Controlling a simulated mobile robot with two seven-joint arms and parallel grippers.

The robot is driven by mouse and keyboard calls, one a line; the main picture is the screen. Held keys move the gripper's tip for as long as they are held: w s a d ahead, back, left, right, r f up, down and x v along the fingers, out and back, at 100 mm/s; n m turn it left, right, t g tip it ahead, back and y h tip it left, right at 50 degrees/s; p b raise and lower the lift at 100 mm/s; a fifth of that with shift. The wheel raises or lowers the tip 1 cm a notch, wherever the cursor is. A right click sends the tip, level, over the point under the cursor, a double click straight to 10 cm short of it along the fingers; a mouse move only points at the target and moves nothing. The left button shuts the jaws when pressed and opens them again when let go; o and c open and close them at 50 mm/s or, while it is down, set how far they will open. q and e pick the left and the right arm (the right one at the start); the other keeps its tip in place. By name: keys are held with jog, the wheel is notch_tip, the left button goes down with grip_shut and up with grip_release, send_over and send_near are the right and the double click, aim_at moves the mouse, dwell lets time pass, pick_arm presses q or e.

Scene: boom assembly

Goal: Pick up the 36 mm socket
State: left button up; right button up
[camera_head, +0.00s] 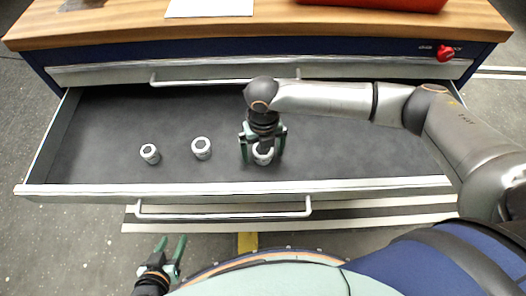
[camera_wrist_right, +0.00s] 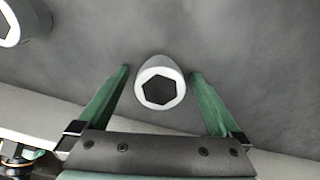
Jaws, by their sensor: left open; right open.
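Three silver sockets stand in the open drawer (camera_head: 330,160): a left one (camera_head: 150,153), a middle one (camera_head: 201,148) and a right one (camera_head: 263,158). No size marking is readable, so I cannot tell which is the 36 mm one. My right gripper (camera_head: 262,157) points down over the right socket with its green fingers open, one on each side. In the right wrist view the right socket (camera_wrist_right: 160,84) is upright between the finger tips, with its hexagonal opening showing and gaps on both sides. My left gripper (camera_head: 172,250) is open and empty, outside the drawer at the lower left.
Another socket (camera_wrist_right: 12,22) shows at the upper left corner in the right wrist view. The drawer's front wall (camera_head: 230,190) is close to my right gripper. The wooden worktop (camera_head: 280,38) overhangs behind. The drawer floor is otherwise clear.

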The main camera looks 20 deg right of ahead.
grip_shut()
dwell(0.8)
